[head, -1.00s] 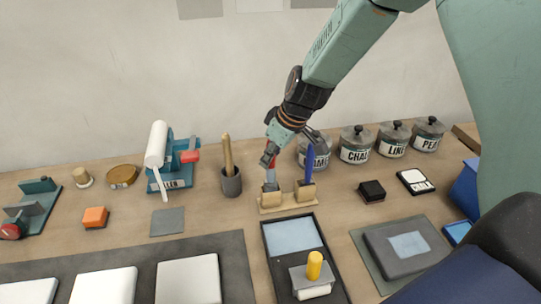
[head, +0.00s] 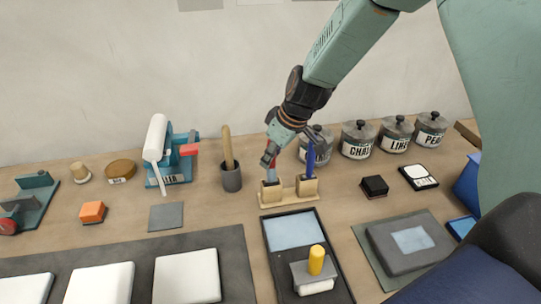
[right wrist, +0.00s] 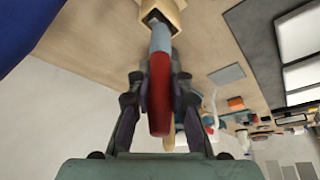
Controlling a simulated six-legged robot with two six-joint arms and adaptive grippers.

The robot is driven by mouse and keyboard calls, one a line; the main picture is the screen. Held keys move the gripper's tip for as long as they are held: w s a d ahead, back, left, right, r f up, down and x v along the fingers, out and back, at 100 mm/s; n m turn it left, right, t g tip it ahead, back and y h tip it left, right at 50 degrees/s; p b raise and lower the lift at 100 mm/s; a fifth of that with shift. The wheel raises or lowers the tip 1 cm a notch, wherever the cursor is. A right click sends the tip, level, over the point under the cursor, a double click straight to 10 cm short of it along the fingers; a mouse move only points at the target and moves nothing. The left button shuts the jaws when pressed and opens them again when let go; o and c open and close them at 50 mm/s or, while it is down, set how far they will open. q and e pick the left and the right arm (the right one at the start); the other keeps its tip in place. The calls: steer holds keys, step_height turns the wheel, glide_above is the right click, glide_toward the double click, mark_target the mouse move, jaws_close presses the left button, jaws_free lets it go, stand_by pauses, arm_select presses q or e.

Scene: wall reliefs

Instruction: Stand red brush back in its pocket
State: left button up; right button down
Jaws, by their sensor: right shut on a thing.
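My right gripper (head: 274,155) is shut on the red brush (right wrist: 159,92), which shows between its fingers in the right wrist view. The brush's pale lower part (right wrist: 160,38) reaches into the opening of a wooden pocket at the top of that view. In the head view the brush (head: 271,163) stands roughly upright at the left pocket of the wooden holder (head: 290,197), partly hidden by my gripper. How deep it sits I cannot tell. A blue brush (head: 310,160) stands in the right pocket. My left gripper is not in view.
A grey pot with a wooden pestle (head: 230,178) stands left of the holder. Several lidded jars (head: 357,140) stand behind it to the right. A black tray with a yellow-handled tool (head: 316,262) lies in front. A black block (head: 374,186) sits to the right.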

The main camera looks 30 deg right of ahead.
steer(key=shift+s+f, duration=0.1)
steer(key=shift+f, duration=0.05)
steer(key=shift+w+f, duration=0.1)
steer(key=shift+w, duration=0.1)
steer(key=c, duration=1.7)
jaws_free()
steer(key=o, duration=0.5)
steer(key=shift+s, duration=0.2)
steer(key=shift+o, duration=0.3)
steer(key=shift+w, duration=0.1)
steer(key=shift+o, duration=0.7)
steer(key=o, duration=0.3)
